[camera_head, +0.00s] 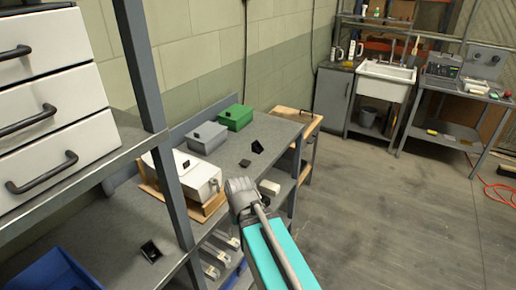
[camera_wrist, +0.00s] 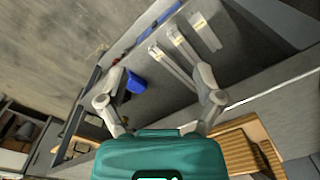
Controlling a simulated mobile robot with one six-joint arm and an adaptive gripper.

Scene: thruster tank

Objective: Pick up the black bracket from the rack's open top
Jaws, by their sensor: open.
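One small black bracket-like piece (camera_head: 257,147) stands on the grey bench top, near its right edge in the head view. Another black angled piece (camera_head: 150,251) lies on the grey surface at lower left, left of the upright post. I cannot tell which is the task's bracket. My gripper (camera_head: 240,190) is in front of the bench's near right edge, apart from both pieces. In the wrist view my gripper (camera_wrist: 162,72) has its fingers spread wide with nothing between them. I make out no black bracket in the wrist view.
A grey post (camera_head: 158,125) rises at left. The floor (camera_head: 390,210) at right is largely clear.

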